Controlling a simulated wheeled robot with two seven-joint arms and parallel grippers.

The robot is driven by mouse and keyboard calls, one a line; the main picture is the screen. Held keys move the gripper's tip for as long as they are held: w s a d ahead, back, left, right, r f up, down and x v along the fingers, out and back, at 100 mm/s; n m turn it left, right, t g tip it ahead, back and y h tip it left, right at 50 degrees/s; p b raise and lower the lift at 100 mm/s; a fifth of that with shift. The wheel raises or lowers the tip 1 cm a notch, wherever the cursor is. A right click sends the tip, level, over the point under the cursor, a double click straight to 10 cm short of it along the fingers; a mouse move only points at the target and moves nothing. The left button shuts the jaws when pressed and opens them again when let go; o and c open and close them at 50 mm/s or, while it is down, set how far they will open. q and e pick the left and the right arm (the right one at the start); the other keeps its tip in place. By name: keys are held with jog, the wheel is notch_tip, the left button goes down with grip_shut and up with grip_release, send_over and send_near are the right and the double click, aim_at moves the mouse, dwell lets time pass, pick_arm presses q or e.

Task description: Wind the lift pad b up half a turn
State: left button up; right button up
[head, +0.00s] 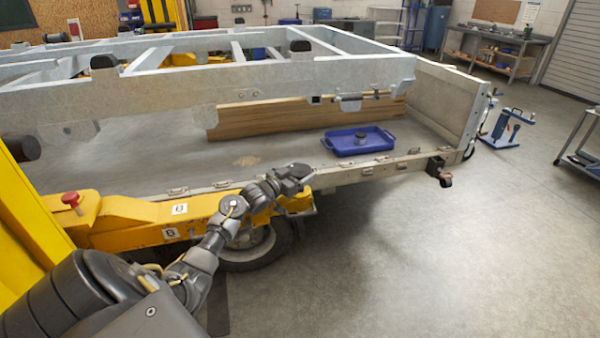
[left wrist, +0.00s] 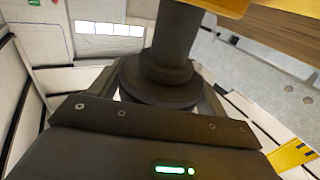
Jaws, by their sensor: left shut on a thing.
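Lift pad b shows in the left wrist view as a dark round disc with a thick dark stem (left wrist: 172,50). My left gripper (head: 300,178) is at the outer end of the low yellow lift arm (head: 130,212), which carries white label plates. It is shut on the pad; in the left wrist view the disc sits between the fingers (left wrist: 160,98), close against the palm. In the head view the gripper hides the pad, so its height and turn cannot be told. My right gripper is not in view.
The galvanised trailer frame (head: 220,78) stands above a grey deck with a raised side rail. A blue tray (head: 345,149) with a small round dark part lies on the deck. A wheel (head: 258,247) is under the yellow arm. The floor at right (head: 420,260) is clear.

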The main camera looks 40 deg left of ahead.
pick_arm(q)
jog(key=n+y+p, duration=0.1)
jog(key=y, duration=0.1)
jog(key=n+y+p, duration=0.1)
jog(key=shift+d+r+y, duration=0.1)
jog(key=shift+r+y, duration=0.1)
jog(key=shift+y, duration=0.2)
jog(key=n+g+y+p, duration=0.1)
jog(key=n+y, duration=0.2)
jog(key=y, duration=0.1)
jog(key=shift+f, duration=0.15)
jog(key=n+g+y, duration=0.2)
jog(key=y, duration=0.1)
jog(key=shift+f+n+y, duration=0.1)
jog(key=shift+n+y, duration=0.2)
jog(key=shift+n+g+y+b, duration=0.55)
jog(key=shift+n+g+y, duration=0.7)
jog(key=shift+y, duration=0.35)
jog(key=shift+a, duration=0.2)
jog(key=o, duration=1)
